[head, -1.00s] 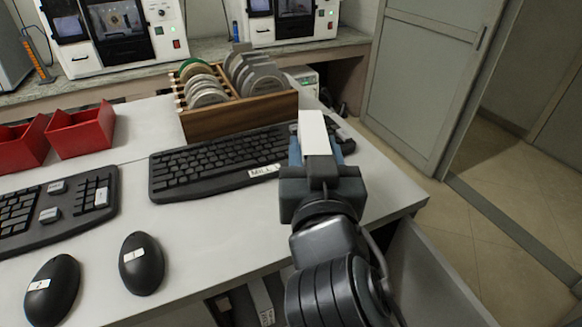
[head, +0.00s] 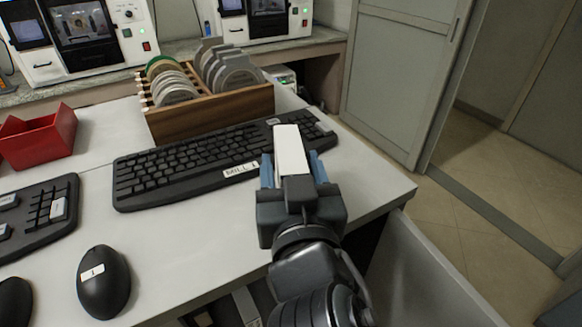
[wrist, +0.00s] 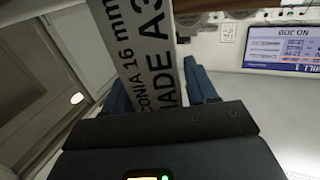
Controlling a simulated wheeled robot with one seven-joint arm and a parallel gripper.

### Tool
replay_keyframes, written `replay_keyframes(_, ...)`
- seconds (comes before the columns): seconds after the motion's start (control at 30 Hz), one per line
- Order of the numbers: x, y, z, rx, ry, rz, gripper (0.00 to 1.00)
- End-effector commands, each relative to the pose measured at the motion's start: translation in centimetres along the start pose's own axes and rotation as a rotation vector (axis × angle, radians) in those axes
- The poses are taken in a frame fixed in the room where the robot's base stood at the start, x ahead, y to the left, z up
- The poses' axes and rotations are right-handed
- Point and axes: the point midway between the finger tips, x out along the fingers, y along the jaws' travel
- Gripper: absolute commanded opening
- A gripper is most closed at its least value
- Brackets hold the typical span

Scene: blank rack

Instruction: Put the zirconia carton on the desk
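The zirconia carton (head: 291,150) is a white box held upright in my gripper (head: 293,172). In the wrist view the carton (wrist: 150,50) shows a grey label reading "CONIA 16 mm" and "HADE A3", between my blue fingers. The fingers are shut on it. In the head view the carton appears above the right part of the light desk (head: 372,190), in front of the right end of the black keyboard. My gripper hides its lower part, and the height above the desk is hard to tell.
The keyboard (head: 190,165), labelled "MILL 1", and a wooden rack (head: 220,112) of discs stand on the desk. A black mouse (head: 104,285) and a red bin (head: 40,140) are at the left. Bare desk lies between mouse and keyboard. An open drawer (head: 440,270) juts out at lower right.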

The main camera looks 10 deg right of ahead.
Motion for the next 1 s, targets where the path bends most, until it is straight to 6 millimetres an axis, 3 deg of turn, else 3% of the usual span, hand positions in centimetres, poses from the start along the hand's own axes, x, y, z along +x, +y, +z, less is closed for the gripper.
replay_keyframes(0.1,0.0,0.0,0.0,0.0,0.0,0.0,0.68)
replay_keyframes(0.47,-0.2,0.0,-0.3,0.0,0.0,-0.001,0.68)
replay_keyframes(1.0,-10.1,-0.1,0.0,-0.001,0.0,-0.003,0.68)
